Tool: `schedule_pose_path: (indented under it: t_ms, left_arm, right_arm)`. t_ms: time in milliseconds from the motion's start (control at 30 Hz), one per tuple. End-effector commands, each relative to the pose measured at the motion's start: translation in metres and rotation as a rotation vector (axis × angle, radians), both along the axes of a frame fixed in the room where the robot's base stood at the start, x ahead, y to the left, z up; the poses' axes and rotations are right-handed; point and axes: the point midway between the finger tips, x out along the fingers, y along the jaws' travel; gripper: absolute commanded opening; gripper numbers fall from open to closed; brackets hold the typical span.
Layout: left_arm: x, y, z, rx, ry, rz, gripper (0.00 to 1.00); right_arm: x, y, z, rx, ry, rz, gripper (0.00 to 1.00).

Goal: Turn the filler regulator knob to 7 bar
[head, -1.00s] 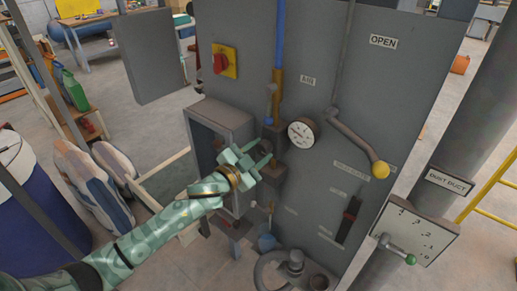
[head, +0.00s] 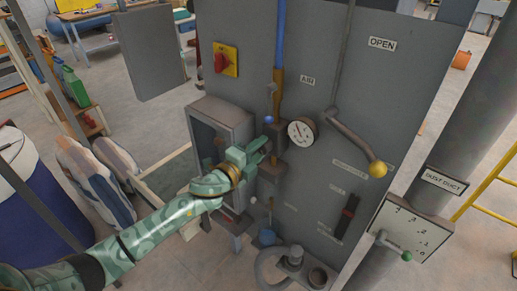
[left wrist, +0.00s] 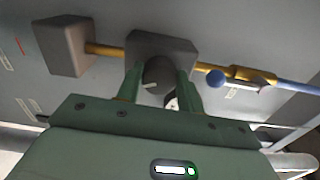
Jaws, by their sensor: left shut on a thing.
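The regulator body (head: 277,136) sits on the brass-and-blue air pipe on the grey panel. It also shows in the left wrist view (left wrist: 170,42). The dark round regulator knob (left wrist: 159,76) faces my wrist camera and carries a pale mark. The round white pressure gauge (head: 301,132) is just right of the regulator; its reading is too small to tell. My left gripper (head: 260,151) is shut on the knob, with one finger on each side of it in the left wrist view (left wrist: 161,88). In the head view the gripper mostly hides the knob. My right gripper is not in view.
A grey box (head: 222,125) with a dark front stands close left of my left gripper. A lever with a yellow ball (head: 378,169) hangs on the panel to the right. A blue-handled valve (left wrist: 216,78) is on the pipe beside the regulator. A red switch (head: 222,61) is above.

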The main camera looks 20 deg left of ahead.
Motion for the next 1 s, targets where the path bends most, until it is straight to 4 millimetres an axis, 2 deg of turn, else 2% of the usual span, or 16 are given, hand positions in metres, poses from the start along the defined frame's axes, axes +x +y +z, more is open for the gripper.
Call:
schedule_pose_path:
  t_ms: [1000]
  left_arm:
    - [-0.0011,-0.0016,0.0001,0.908,-0.326,-0.003,0.15]
  right_arm:
    - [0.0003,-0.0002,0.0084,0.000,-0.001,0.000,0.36]
